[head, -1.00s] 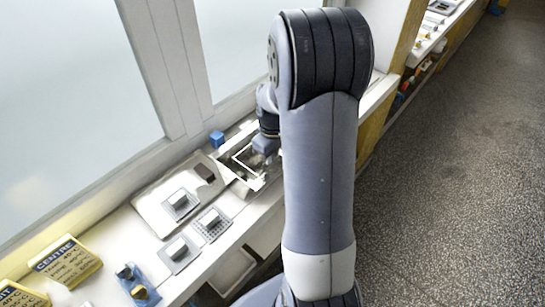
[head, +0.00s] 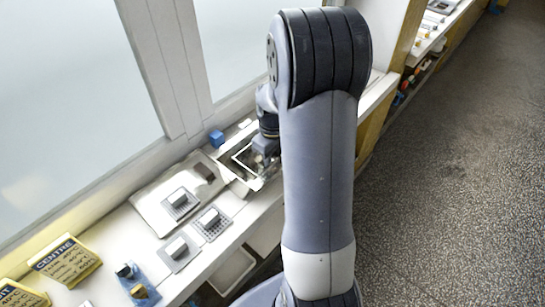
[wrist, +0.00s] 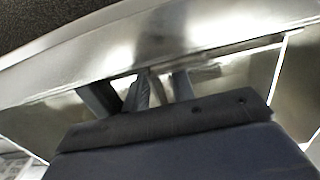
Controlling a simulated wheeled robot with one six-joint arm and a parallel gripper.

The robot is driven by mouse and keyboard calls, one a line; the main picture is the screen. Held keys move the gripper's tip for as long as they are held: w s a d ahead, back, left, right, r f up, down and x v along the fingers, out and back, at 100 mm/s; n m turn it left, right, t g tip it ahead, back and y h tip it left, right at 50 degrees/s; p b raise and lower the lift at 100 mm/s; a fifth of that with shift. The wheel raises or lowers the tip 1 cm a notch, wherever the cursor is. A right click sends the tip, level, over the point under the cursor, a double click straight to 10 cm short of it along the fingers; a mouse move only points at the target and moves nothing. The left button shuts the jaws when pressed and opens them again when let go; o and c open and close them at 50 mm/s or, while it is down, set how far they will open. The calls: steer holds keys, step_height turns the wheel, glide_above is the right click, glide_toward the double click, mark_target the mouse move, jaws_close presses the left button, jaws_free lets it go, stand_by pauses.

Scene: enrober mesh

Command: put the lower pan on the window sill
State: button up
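My gripper (head: 262,160) is at a square, light-rimmed opening (head: 238,158) in the counter, partly hidden behind my own arm. In the wrist view, my gripper's dark fingers (wrist: 140,92) reach in below a shiny metal rim or wall (wrist: 190,38); reflections blur the gap between them, and no clear grip shows. I cannot tell whether this metal is the lower pan. A pale, shallow tray-like thing (head: 232,270) sits below the counter's front edge. The white ledge under the window (head: 112,232) runs along the left.
A pale board (head: 150,208) and several grey blocks on mesh plates (head: 211,221) stand on the ledge. A blue cube (head: 216,138) is near the opening. Yellow signs (head: 66,260) and a blue holder (head: 136,285) are at the lower left. The speckled floor (head: 450,180) is clear.

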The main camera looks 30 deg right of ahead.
step_height(320, 180, up, 12)
steer(key=shift+r, duration=0.1)
stand_by(0.5)
stand_by(0.4)
